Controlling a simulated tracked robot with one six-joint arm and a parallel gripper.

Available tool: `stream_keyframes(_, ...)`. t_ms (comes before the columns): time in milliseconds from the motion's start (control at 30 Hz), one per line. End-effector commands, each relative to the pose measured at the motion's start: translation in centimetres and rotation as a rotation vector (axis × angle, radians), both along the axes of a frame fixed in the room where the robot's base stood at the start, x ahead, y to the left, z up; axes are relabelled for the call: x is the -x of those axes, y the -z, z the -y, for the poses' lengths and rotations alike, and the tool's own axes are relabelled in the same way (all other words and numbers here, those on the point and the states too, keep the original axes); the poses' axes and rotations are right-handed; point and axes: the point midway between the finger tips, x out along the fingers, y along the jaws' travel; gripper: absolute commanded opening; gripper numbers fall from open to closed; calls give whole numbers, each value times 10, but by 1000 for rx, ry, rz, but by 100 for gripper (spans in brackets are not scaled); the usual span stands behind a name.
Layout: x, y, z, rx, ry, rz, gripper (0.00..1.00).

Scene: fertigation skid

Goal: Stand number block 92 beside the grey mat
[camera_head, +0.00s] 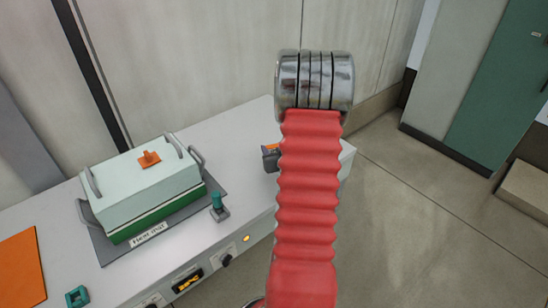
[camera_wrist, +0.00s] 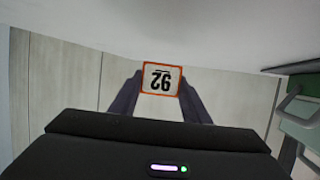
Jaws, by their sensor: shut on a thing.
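Number block 92 (camera_wrist: 160,78) is a white block with an orange border, and its number is upside down in the wrist view. My gripper (camera_wrist: 159,92) is shut on it, one dark finger at each side. In the head view my gripper (camera_head: 271,161) is mostly hidden behind my red arm, with an orange edge of the block (camera_head: 270,148) showing over the bench's right part. The grey mat (camera_head: 104,247) lies on the bench under a pale and green box. Whether the block touches the bench cannot be told.
The box (camera_head: 150,185) has handles and an orange piece on its lid. A teal-topped fitting (camera_head: 218,206) stands at the mat's right. An orange sheet (camera_head: 20,270) and a small teal piece (camera_head: 77,296) lie at left. The white bench (camera_head: 245,140) is clear between mat and gripper.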

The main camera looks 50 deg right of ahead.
Motion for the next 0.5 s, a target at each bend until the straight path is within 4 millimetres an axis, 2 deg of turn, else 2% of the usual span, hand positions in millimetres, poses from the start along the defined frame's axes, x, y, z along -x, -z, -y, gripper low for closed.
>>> stream_keyframes(167, 0, 5, 0, -2, 0, -1, 21)
stream_keyframes(500, 1, 38, 0, 0, 1, -1, 21)
